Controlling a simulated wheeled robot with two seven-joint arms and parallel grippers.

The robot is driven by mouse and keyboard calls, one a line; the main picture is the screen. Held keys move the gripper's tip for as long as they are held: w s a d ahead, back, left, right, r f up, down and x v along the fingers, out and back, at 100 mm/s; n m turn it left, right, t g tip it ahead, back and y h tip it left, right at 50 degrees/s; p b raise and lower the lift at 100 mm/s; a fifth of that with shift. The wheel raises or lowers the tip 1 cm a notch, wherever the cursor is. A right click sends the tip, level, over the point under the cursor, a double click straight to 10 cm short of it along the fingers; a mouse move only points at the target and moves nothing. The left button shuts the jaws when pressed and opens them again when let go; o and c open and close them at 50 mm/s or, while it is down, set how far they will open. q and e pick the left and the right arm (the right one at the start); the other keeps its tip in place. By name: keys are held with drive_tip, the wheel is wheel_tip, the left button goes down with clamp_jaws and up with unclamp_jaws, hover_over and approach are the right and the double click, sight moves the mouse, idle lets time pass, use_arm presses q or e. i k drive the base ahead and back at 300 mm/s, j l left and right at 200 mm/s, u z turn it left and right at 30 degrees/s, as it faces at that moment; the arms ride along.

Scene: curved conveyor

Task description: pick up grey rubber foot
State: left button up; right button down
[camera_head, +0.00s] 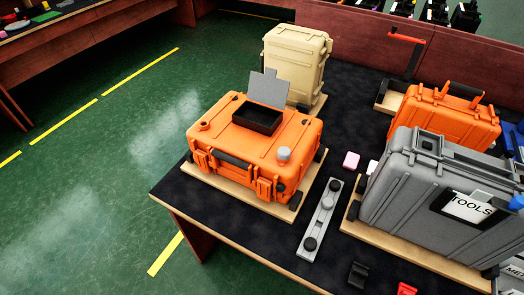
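No part is clearly recognisable as the grey rubber foot. A light grey round piece (284,153) sits on the top right of the orange case (228,162), which lies flat on a wooden board. A long grey bar (319,221) lies on the dark table right of that board. On it are a grey round piece (327,202), a black round piece (310,243) at the near end and another dark one at the far end. Neither of my grippers is in view.
The dark table (230,222) also holds a beige case (296,59), a second orange case (446,112) and a large grey case (425,202) labelled TOOLS. A black bracket (358,274) and a red part (406,289) lie near the front edge. Green floor is clear at left.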

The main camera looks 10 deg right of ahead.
sight(328, 202)
drive_tip(key=i+j+z, duration=0.1)
drive_tip(key=j+z, duration=1.05)
drive_tip(key=l, duration=0.1)
